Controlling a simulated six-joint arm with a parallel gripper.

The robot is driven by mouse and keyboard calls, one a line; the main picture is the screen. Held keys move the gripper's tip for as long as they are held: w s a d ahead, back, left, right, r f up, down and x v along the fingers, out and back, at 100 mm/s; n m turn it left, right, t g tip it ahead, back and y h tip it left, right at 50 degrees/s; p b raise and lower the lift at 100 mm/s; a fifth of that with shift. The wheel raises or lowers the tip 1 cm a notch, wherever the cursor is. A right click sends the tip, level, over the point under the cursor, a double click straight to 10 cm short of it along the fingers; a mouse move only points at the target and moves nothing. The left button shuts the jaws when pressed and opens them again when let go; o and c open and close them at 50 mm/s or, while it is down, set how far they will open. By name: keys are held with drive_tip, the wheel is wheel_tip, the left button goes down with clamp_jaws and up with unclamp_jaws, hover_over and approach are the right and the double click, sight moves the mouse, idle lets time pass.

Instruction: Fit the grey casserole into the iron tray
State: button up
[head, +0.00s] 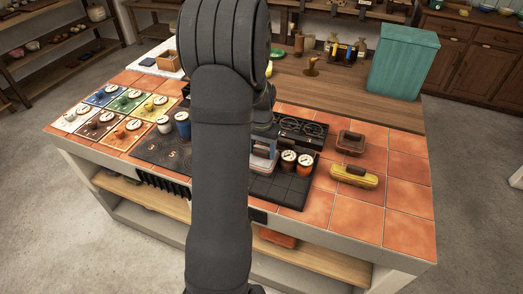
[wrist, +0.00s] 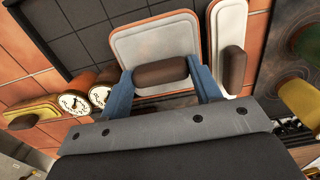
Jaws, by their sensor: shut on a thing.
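My gripper (wrist: 164,76) is shut on the brown handle of a pale grey casserole (wrist: 138,44) with an orange rim. In the head view my arm covers much of the scene, but part of the held casserole (head: 264,163) shows beside it. The dark gridded iron tray (head: 276,192) lies below and to the right of my arm; it also shows in the wrist view (wrist: 65,30). The held casserole overlaps the tray in the picture; I cannot tell whether it touches it. A second pale dish (wrist: 230,28) with a brown handle is just right of it in the wrist view.
Two dial-topped jars (head: 297,162) stand close beside the held casserole. A yellow dish (head: 354,177) and a brown dish (head: 351,142) sit on the tiles to the right. A burner unit (head: 302,128) is behind. The right front tiles are clear.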

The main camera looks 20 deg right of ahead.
drive_tip(key=shift+f, duration=0.35)
drive_tip(key=shift+f, duration=0.15)
drive_tip(key=o, duration=1.7)
wheel_tip(320, 180, up, 12)
drive_tip(key=shift+r, duration=0.15)
